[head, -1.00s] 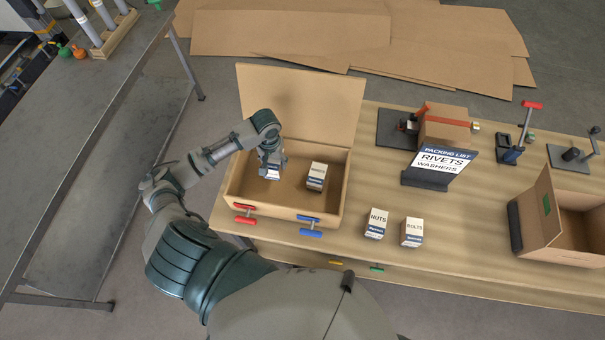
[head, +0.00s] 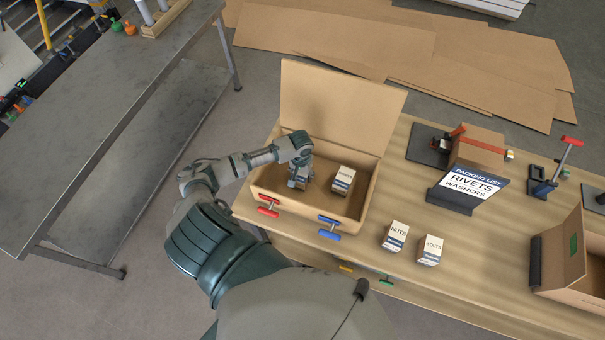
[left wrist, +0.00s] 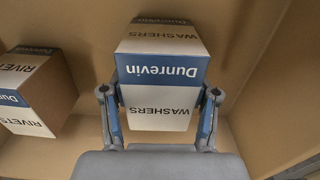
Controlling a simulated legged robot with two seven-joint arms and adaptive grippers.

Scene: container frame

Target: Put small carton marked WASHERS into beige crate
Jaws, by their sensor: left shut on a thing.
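The small white and blue carton marked WASHERS (left wrist: 160,95) is between the two fingers of my left gripper (left wrist: 159,112), which is shut on it. In the head view my left gripper (head: 300,180) reaches down inside the beige crate (head: 312,207), near its left end. The carton shows only partly there, under the gripper. In the left wrist view its lettering is upside down. I cannot tell whether it touches the crate floor. A carton marked RIVETS (left wrist: 38,92) stands in the crate to the right of my gripper in the head view (head: 343,180). My right gripper is not in view.
Cartons marked NUTS (head: 396,236) and BOLTS (head: 430,250) stand on the table in front of the crate. The packing list sign (head: 470,188) and an open cardboard box (head: 570,262) are to the right. The crate's raised lid (head: 340,108) stands behind.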

